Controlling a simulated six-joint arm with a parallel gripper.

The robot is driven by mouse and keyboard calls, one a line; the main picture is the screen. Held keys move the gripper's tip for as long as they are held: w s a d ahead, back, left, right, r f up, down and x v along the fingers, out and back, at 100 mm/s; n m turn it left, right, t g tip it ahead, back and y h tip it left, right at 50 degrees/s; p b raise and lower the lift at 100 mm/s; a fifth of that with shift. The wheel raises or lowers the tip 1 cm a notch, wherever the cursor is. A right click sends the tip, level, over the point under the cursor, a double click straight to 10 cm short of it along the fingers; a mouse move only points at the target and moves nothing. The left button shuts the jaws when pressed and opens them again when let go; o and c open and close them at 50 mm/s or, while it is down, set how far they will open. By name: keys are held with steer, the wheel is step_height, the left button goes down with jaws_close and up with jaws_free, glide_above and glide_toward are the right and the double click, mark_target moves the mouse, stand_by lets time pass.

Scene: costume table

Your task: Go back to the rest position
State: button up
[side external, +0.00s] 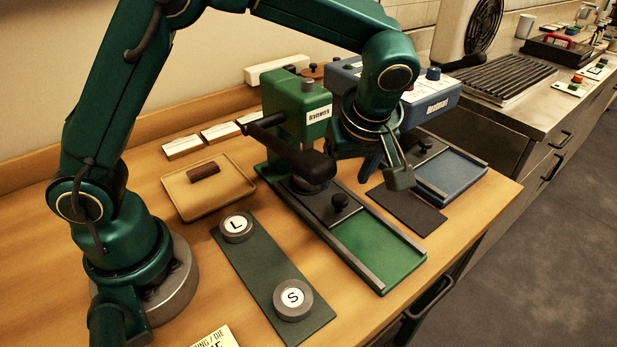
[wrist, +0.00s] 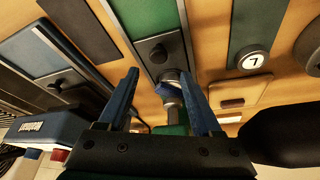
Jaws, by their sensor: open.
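My gripper (side external: 385,172) is open, its fingers pointing down above the work surface, beside the green press (side external: 300,110) and in front of the blue press (side external: 447,105). In the wrist view the two dark blue fingers (wrist: 159,75) stand apart. Between and beyond them show the green press's slide track and its black knob (wrist: 158,53). A small silver and blue part lies in line with the right finger; I cannot tell exactly what it is. No held object shows between the fingers.
A tan tray (side external: 180,205) holds a brown block (side external: 204,171). The green press's black handle (side external: 300,158) juts close beside my gripper. A dark mat (side external: 425,218) lies between the presses.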

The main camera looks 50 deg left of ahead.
steer(key=s+a+r+m+t+h, duration=0.1)
steer(key=s+r+m, duration=0.2)
steer(key=s+a+r+m+t+h, duration=0.1)
steer(key=s+r+m+t+h, duration=0.1)
steer(key=s+r+m, duration=0.1)
steer(key=s+a+r+m+t+h, duration=0.1)
steer(key=s+r+m, duration=0.2)
steer(key=s+r, duration=0.2)
steer(key=shift+a+h, duration=0.3)
steer(key=shift+a, duration=0.05)
steer(key=s+f+m, duration=0.4)
steer(key=shift+a+f, duration=0.25)
steer(key=shift+a, duration=0.2)
